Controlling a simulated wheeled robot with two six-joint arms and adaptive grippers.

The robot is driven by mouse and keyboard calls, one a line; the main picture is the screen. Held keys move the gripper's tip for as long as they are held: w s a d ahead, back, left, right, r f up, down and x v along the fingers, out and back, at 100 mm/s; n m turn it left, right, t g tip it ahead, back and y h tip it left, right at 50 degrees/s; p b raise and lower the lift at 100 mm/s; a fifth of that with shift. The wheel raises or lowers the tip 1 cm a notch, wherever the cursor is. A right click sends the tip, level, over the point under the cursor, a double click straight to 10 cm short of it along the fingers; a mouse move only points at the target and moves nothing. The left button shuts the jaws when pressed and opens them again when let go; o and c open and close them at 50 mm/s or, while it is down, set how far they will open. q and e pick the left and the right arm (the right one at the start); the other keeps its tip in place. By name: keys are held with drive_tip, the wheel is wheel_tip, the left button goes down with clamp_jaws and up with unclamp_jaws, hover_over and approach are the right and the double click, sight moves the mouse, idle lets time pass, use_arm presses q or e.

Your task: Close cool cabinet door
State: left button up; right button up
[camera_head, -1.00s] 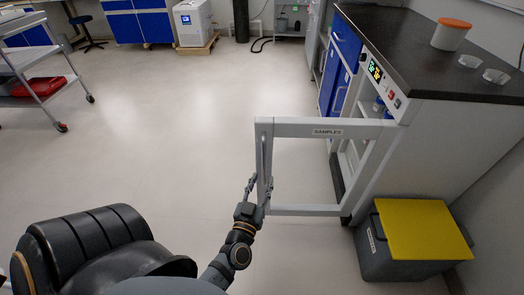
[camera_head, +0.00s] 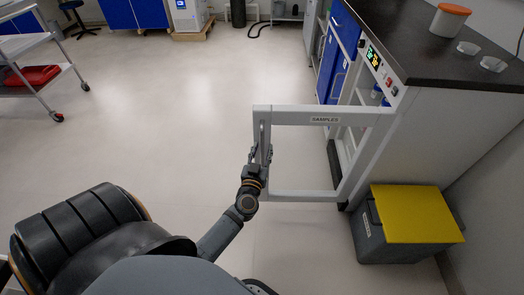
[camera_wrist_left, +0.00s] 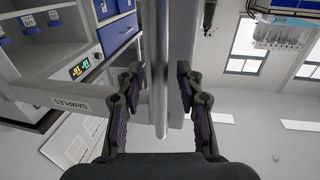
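The cool cabinet door (camera_head: 325,118) is a grey frame with a "SAMPLES" label, standing wide open from the cabinet (camera_head: 440,135) on the right. A vertical bar handle (camera_wrist_left: 159,70) runs along its free edge in the left wrist view. My left gripper (camera_head: 260,157) is at this free edge in the head view. In the left wrist view my left gripper (camera_wrist_left: 158,95) has its two fingers spread on either side of the handle and door edge, with gaps showing. Whether either finger touches is unclear. My right gripper is not visible.
A grey box with a yellow lid (camera_head: 417,213) stands on the floor beside the cabinet. Cups and an orange-lidded jar (camera_head: 450,21) sit on the dark counter. A trolley (camera_head: 35,75) stands far left. The floor left of the door is clear.

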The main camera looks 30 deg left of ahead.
use_arm(q)
drive_tip(key=shift+c, duration=0.3)
clamp_jaws()
idle(0.5)
